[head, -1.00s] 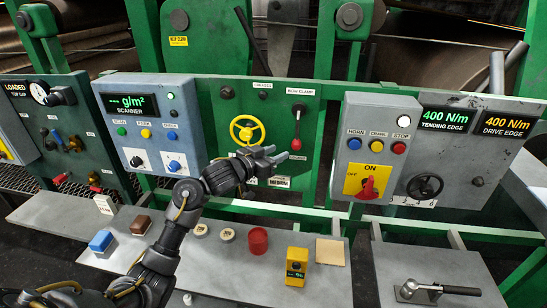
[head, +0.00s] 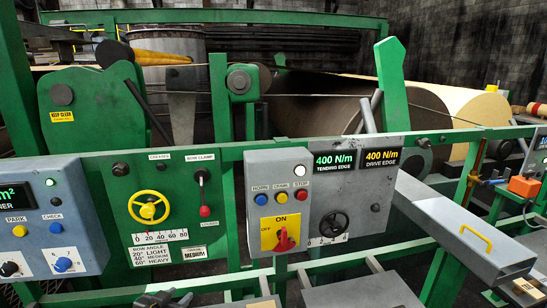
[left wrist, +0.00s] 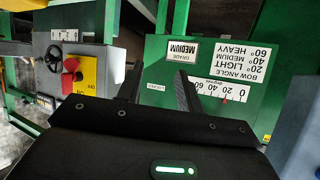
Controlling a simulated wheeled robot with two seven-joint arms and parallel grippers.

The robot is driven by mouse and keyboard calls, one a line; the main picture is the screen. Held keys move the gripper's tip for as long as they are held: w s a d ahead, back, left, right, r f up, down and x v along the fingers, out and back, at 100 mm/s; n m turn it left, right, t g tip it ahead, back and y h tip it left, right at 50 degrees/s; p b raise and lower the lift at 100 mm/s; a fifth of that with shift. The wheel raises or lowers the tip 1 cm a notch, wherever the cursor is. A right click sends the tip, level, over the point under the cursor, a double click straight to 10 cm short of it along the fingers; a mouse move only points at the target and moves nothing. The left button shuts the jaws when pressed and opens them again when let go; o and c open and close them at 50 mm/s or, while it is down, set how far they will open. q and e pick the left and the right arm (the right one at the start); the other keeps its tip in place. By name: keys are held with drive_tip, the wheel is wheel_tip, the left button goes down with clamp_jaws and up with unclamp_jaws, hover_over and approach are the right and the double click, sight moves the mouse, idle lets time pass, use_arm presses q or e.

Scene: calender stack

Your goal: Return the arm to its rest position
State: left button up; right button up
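My left gripper (head: 165,299) shows only in part at the bottom edge of the head view, below the green bow panel (head: 118,210) with the yellow handwheel (head: 149,207). The rest of its arm is cut off by the frame. In the left wrist view its two dark fingers (left wrist: 160,85) stand apart with nothing between them. Beyond them are the green panel with its bow angle label (left wrist: 238,62) and the red switch on a yellow plate (left wrist: 88,75). My right gripper is in neither view.
The grey control panel (head: 260,185) carries buttons and the red switch (head: 285,240). To its right are a dark handwheel (head: 333,223) and tension displays. A long grey box with a yellow handle (head: 476,239) juts forward at right. Large rolls (head: 470,112) lie behind the green frame.

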use_arm(q)
drive_tip(key=s+d+f+g+y, duration=0.1)
drive_tip(key=s+f+g, duration=0.3)
drive_tip(key=s, duration=0.7)
drive_tip(key=s+f+g, duration=0.2)
drive_tip(key=s+f, duration=0.3)
drive_tip(key=s, duration=0.5)
drive_tip(key=s+d+f+g+y, duration=0.1)
drive_tip(key=s+f+g, duration=0.3)
drive_tip(key=s, duration=0.7)
drive_tip(key=s+f+b+x, duration=0.1)
drive_tip(key=s+x, duration=0.2)
drive_tip(key=x, duration=1)
drive_tip(key=s+f+b+x, duration=0.1)
drive_tip(key=s+x, duration=0.3)
drive_tip(key=x, duration=1)
drive_tip(key=s+a+f+g, duration=0.1)
drive_tip(key=s+a+f, duration=0.2)
drive_tip(key=s+f, duration=1.4)
drive_tip(key=shift+g+b, duration=0.4)
drive_tip(key=shift+w+a, duration=0.1)
